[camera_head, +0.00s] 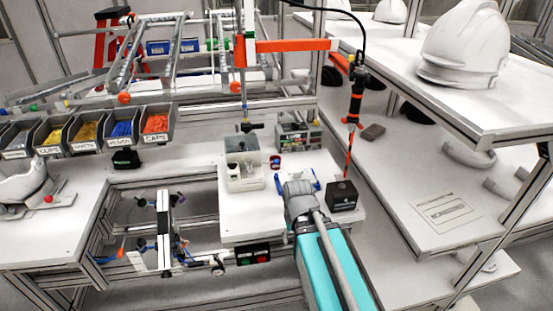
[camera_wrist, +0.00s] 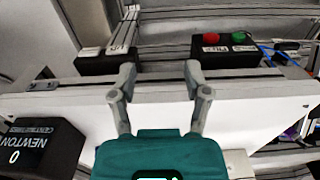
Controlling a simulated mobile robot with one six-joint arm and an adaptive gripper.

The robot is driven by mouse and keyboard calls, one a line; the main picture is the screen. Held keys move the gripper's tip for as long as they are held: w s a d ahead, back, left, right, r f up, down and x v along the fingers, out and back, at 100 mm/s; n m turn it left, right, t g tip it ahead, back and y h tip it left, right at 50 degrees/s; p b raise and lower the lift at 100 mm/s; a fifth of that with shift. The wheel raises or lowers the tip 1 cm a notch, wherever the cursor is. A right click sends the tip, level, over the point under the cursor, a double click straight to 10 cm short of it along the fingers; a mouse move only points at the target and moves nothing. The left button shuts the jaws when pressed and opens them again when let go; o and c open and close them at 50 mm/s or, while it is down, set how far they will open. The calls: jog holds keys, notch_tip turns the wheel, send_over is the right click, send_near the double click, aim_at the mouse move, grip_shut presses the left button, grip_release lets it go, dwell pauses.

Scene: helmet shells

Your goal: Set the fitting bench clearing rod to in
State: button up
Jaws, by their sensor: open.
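I cannot pick out the clearing rod with certainty in either view. The fitting bench (camera_head: 240,222) has a white top, and its front edge also shows in the wrist view (camera_wrist: 255,105). My gripper (camera_wrist: 160,82) is open, with nothing between its two grey fingers. Its fingertips overlap the bench's edge strip in the wrist view; I cannot tell whether they touch it. In the head view my grey wrist and turquoise arm hide the gripper and part of the bench front.
A black box marked NEWTON (camera_wrist: 38,150) sits on the bench, right of my wrist in the head view (camera_head: 343,196). A button box with red and green buttons (camera_wrist: 224,52) is at the bench front. A grey bin (camera_head: 244,178) and a hanging tool (camera_head: 356,95) are near.

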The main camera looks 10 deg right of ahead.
jog(key=w+r+m+p, duration=0.7)
jog(key=w+r+p, duration=0.4)
jog(key=w, duration=0.1)
notch_tip(320, 180, up, 12)
jog(key=m+t+p, duration=0.2)
jog(key=m+p, duration=0.8)
jog(key=p, duration=0.1)
send_over(276, 160)
jog(key=s, duration=0.2)
jog(key=shift+d+f, duration=0.1)
jog(key=shift+f, duration=0.15)
jog(key=shift+f, duration=0.2)
jog(key=f+b, duration=0.4)
jog(key=w+f+b, duration=0.1)
jog(key=f+b, duration=0.3)
jog(key=b, duration=0.1)
jog(key=w+f+b, duration=0.1)
jog(key=f+b, duration=0.3)
jog(key=f, duration=0.1)
jog(key=shift+f+b, duration=0.1)
jog(key=shift+b, duration=0.2)
grip_shut()
